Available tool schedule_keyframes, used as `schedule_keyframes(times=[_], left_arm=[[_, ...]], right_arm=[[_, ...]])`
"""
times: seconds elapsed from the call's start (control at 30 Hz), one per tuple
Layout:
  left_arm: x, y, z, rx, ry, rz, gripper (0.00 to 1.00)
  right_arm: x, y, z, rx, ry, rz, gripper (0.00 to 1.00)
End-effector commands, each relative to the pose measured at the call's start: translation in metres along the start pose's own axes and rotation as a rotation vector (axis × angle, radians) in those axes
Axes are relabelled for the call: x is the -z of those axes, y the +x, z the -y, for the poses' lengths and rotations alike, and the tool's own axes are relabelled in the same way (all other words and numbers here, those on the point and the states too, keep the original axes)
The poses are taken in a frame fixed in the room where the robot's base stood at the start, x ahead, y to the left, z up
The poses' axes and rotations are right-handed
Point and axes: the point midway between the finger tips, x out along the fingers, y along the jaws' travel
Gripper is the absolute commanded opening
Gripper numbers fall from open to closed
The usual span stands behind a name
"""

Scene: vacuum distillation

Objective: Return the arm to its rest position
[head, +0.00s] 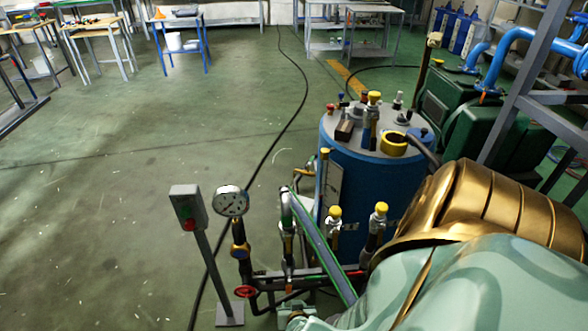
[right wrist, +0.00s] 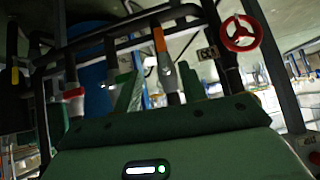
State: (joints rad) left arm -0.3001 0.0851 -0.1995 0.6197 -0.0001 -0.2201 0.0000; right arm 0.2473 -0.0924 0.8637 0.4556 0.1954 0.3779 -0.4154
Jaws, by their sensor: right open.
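My right arm (head: 470,275), pale green with a gold ribbed section, fills the lower right of the head view and reaches over toward the pipework. Its gripper (right wrist: 158,88) shows in the right wrist view as two green fingers, apart and open, above a dark green body with a lit indicator. A pipe fitting with an orange lever (right wrist: 161,45) appears between the fingers; I cannot tell how near it is. No object is seen held. In the head view the right gripper is not clearly visible. My left gripper is in no view.
A blue tank (head: 375,180) with yellow-capped valves stands close by the arm. A pressure gauge (head: 231,201), a red handwheel (head: 245,292) and a grey control post (head: 207,250) stand left of it. Green machinery (head: 450,110) is behind right. The left floor is open, crossed by a cable.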

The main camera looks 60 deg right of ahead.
Motion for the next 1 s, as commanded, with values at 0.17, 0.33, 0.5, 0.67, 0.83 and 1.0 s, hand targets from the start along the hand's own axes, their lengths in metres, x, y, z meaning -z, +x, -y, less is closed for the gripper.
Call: schedule_keyframes(times=[0.17, 0.33, 0.5, 0.67, 0.83, 1.0], left_arm=[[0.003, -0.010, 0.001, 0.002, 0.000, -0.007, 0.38], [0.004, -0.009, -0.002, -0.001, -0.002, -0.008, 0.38], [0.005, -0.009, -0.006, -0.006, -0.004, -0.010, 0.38], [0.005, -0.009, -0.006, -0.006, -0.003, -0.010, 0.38], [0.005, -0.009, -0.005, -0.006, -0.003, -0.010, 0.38], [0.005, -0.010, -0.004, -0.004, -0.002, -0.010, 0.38]], right_arm=[[0.005, -0.010, -0.002, 0.001, -0.001, 0.000, 0.42], [0.003, -0.010, -0.003, 0.000, -0.002, 0.001, 0.42], [0.003, -0.009, -0.003, 0.000, -0.001, 0.001, 0.42], [0.003, -0.010, -0.003, 0.001, -0.001, 0.001, 0.42], [0.001, -0.010, -0.002, 0.006, 0.016, 0.013, 0.42], [-0.017, -0.012, 0.029, 0.148, -0.110, 0.140, 0.42]])
